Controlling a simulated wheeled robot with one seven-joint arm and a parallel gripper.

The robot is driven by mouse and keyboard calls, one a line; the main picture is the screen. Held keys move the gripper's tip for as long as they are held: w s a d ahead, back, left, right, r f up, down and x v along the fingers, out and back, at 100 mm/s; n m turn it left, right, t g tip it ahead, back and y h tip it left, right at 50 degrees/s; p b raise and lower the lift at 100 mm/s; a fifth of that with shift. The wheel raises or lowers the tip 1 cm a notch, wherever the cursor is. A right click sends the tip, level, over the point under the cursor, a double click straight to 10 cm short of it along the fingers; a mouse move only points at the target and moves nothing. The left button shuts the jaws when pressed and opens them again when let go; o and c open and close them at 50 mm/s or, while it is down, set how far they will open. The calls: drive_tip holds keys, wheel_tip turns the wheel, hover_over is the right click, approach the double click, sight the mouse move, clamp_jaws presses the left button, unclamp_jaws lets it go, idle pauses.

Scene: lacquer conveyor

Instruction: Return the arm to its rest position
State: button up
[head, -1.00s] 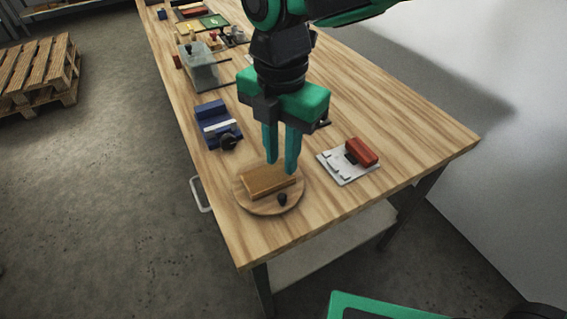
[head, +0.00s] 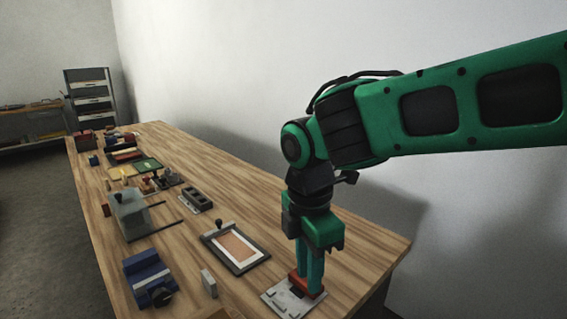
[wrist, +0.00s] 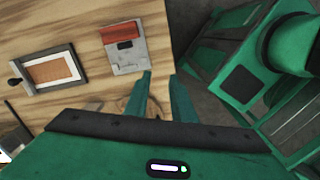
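My gripper (head: 311,287) hangs pointing down near the front right of the wooden workbench (head: 370,243). Its two green fingers are apart with nothing between them, as the wrist view (wrist: 160,75) also shows. In the head view the fingers overlap a grey plate (head: 281,300) with a red block (head: 299,281). In the wrist view the red block (wrist: 121,32) on its plate (wrist: 127,60) stands clear, apart from the fingertips.
A framed panel (head: 235,247), a blue device with a black knob (head: 147,278), a small grey block (head: 209,283) and a clear box (head: 130,214) stand on the bench. Several small items lie farther back. A white wall (head: 220,70) runs along the right.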

drive_tip(key=d+m, duration=1.3)
drive_tip(key=d, duration=0.8)
drive_tip(key=s+d+f+m, duration=0.2)
drive_tip(key=s+d+m, duration=0.5)
drive_tip(key=m, duration=0.1)
drive_tip(key=s+d+f+m, duration=0.3)
drive_tip(key=s+d+m, duration=0.4)
drive_tip(key=d+m, duration=0.1)
drive_tip(key=shift+s+d+y, duration=0.15)
drive_tip(key=shift+d+y, duration=0.15)
drive_tip(key=shift+w+f+g, duration=0.25)
drive_tip(key=shift+w+g, duration=0.05)
drive_tip(key=shift+w, duration=0.35)
